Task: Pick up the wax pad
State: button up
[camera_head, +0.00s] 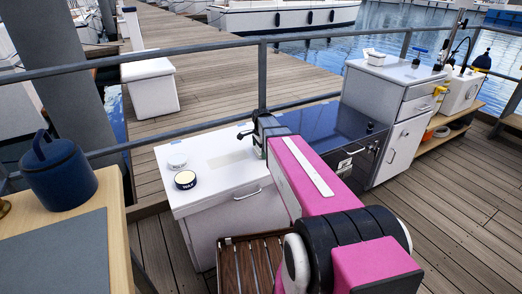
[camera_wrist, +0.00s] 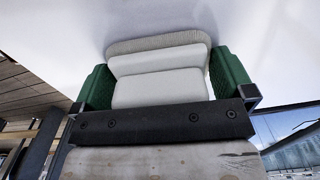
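In the wrist view a white block-shaped pad with a grey textured edge (camera_wrist: 158,88), which looks like the wax pad, lies between the two green fingers of my gripper (camera_wrist: 160,86). In the head view my gripper (camera_head: 258,140) is low at the back right of the white cabinet top (camera_head: 205,182). My pink arm covers much of that area, and I cannot make out the pad there.
A dark blue wax tin (camera_head: 185,180) and a pale round tin (camera_head: 177,161) stand on the left of the cabinet top. A dark glossy counter (camera_head: 325,130) adjoins on the right. A metal railing (camera_head: 190,57) runs behind. A blue canister (camera_head: 58,172) stands at left.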

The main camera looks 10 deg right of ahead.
jog(key=c, duration=0.6)
jog(key=shift+r, duration=0.15)
jog(key=shift+r, duration=0.5)
notch_tip(320, 180, up, 2)
jog(key=shift+r, duration=0.25)
jog(key=s+a+r, duration=0.2)
jog(key=a, duration=0.1)
jog(key=s+a+r, duration=0.2)
jog(key=s+a, duration=0.1)
jog(key=s+a+r, duration=0.2)
jog(key=s+r, duration=0.1)
jog(key=shift+a+r, duration=0.1)
jog(key=shift+a, duration=0.3)
jog(key=shift+w, duration=0.1)
